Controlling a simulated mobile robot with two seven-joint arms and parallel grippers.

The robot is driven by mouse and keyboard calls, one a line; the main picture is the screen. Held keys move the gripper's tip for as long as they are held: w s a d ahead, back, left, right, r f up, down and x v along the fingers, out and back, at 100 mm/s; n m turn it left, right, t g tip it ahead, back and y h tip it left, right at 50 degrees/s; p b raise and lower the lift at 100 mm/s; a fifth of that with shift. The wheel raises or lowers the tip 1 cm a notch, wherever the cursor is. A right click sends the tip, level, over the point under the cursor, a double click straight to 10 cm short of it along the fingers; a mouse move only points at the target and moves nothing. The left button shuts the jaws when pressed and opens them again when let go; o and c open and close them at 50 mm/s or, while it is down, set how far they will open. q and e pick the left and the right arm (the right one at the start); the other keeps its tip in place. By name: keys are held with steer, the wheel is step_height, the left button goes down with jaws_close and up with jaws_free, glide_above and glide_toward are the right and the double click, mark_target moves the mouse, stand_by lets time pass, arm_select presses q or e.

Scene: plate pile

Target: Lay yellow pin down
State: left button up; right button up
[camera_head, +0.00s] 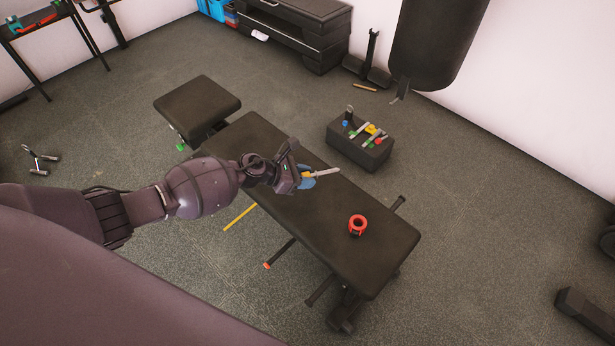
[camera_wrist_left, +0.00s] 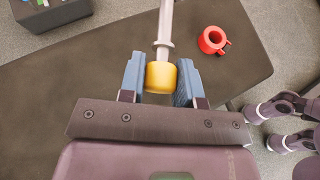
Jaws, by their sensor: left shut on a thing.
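The yellow pin has a yellow head (camera_wrist_left: 161,77) and a pale metal shaft (camera_wrist_left: 165,25). My left gripper (camera_head: 304,178) is shut on its yellow head, with one blue finger pad on each side. In the head view the pin's shaft (camera_head: 325,173) points right, over the black bench (camera_head: 290,215). The wrist view shows the bench top (camera_wrist_left: 85,110) under the gripper. I cannot tell whether the pin touches the bench.
A red ring-shaped piece with a handle (camera_head: 357,224) lies on the bench's near right part. A dark block (camera_head: 345,151) bearing several coloured pins stands on the floor beyond the bench. A separate black seat (camera_head: 197,103) is at upper left. Bench top around the red piece is clear.

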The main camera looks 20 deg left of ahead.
mark_target(304, 201)
arm_select(q)
steer(key=shift+w+a+f, duration=0.1)
steer(key=shift+a+f, duration=0.1)
steer(key=shift+f, duration=0.3)
steer(key=shift+w+a+f, duration=0.1)
steer(key=shift+a+f, duration=0.05)
steer(key=shift+f, duration=0.35)
steer(key=shift+s+f+b, duration=0.1)
steer(key=shift+f+b, duration=0.8)
steer(key=shift+f, duration=0.45)
steer(key=shift+f+b, duration=0.4)
steer(key=shift+f, duration=0.3)
steer(key=shift+f+b, duration=0.7)
steer(key=shift+f, duration=0.6)
steer(key=shift+f+b, duration=0.45)
steer(key=shift+f, duration=0.45)
arm_select(e)
steer(key=shift+w+a+f+n, duration=0.2)
steer(key=shift+a+f+n, duration=0.1)
steer(key=shift+f, duration=0.25)
steer(key=shift+w+a+f+n, duration=0.2)
steer(key=shift+f+n, duration=0.1)
steer(key=shift+f, duration=0.25)
steer(key=shift+d, duration=0.1)
arm_select(q)
steer(key=o, duration=1.1)
arm_select(e)
steer(key=shift+f, duration=0.1)
